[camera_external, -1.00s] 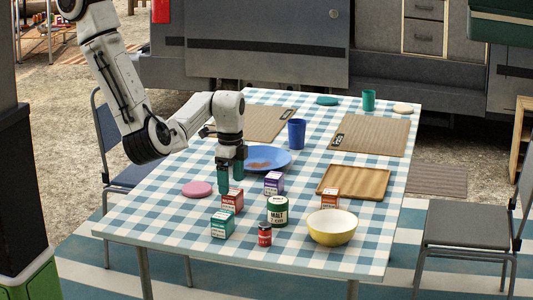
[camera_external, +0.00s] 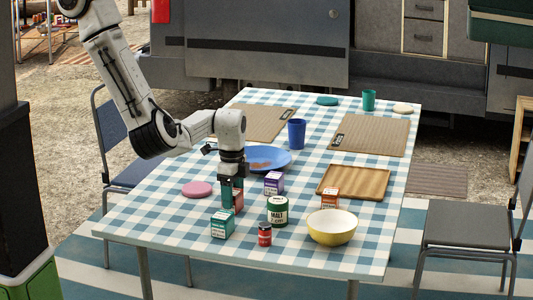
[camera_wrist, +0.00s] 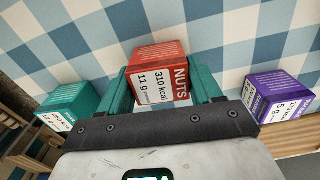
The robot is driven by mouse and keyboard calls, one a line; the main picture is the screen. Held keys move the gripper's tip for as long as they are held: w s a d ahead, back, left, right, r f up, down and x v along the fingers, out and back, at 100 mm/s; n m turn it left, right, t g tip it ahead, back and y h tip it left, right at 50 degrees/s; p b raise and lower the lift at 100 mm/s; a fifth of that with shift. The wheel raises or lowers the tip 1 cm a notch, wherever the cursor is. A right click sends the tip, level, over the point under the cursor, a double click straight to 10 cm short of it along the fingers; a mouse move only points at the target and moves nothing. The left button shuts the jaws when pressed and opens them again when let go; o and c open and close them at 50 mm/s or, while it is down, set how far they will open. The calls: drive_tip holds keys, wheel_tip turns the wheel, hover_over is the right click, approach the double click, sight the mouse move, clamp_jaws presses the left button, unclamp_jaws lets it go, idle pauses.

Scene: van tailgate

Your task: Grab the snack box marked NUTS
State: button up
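The red snack box (camera_wrist: 160,75) reads NUTS in the wrist view, with a white panel showing 310 kcal. It stands between the two green fingers of my gripper (camera_wrist: 160,88), slightly turned against them. The fingers are spread on either side, close to its sides; firm contact is not clear. In the external view my gripper (camera_external: 232,192) is lowered over the box (camera_external: 238,200), which is mostly hidden behind the fingers.
A teal box (camera_external: 222,225) stands front left of my gripper, a purple box (camera_external: 273,183) to its right. A MALT tin (camera_external: 278,211), small red jar (camera_external: 265,235), yellow bowl (camera_external: 332,228), orange box (camera_external: 330,198), pink disc (camera_external: 197,189) and blue plate (camera_external: 268,157) are around.

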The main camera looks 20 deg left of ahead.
drive_tip(key=c, duration=0.6)
